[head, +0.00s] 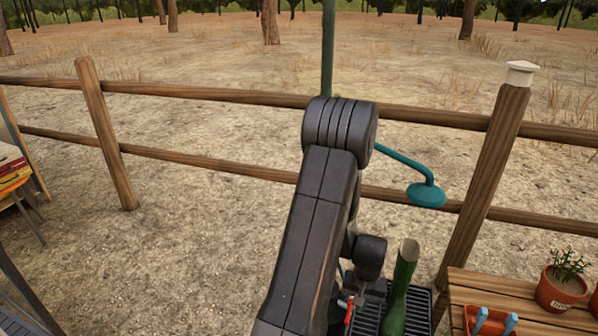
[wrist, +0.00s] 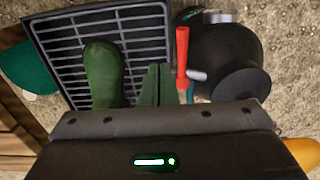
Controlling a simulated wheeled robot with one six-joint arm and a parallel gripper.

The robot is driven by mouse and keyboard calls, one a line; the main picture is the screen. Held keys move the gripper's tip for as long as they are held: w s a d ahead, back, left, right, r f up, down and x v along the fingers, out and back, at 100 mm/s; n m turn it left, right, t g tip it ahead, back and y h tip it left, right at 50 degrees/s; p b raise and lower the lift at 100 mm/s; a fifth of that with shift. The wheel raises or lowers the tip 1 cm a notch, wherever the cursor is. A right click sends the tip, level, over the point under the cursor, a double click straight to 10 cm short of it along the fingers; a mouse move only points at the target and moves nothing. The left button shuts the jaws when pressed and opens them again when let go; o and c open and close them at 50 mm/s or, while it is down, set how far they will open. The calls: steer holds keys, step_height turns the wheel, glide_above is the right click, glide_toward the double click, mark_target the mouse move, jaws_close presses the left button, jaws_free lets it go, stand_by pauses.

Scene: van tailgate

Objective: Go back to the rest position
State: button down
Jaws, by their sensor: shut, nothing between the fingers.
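My gripper (wrist: 158,72) shows in the wrist view as two narrow fingers close together, above the dark housing with a green light. It is shut and holds nothing. It is over the black grate (wrist: 110,15), beside a green boot (wrist: 103,75) and to the left of a tool with a red handle (wrist: 182,50). The green boot (head: 397,300) stands upright on the grate (head: 424,308) there, right of my arm.
A wooden rail fence (head: 230,94) with a post (head: 490,170) crosses beyond my arm. At right is a wooden table (head: 490,284) with a potted plant (head: 560,288) and an orange tray (head: 489,325). A teal shower head (head: 426,195) hangs near my arm.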

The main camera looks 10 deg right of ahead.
steer(key=f+b, duration=0.1)
steer(key=f, duration=0.1)
steer(key=f+b, duration=0.1)
steer(key=f, duration=0.1)
steer(key=f+b, duration=0.1)
steer(key=shift+w+a+f+b, duration=0.2)
steer(key=shift+a+f+b, duration=0.15)
steer(key=shift+f+b, duration=0.05)
steer(key=d, duration=0.2)
steer(key=shift+s+d+r+p, duration=0.25)
steer(key=shift+s+d+p, duration=0.05)
steer(key=shift+s+p, duration=0.1)
steer(key=shift+s+d, duration=0.1)
steer(key=shift+d, duration=0.6)
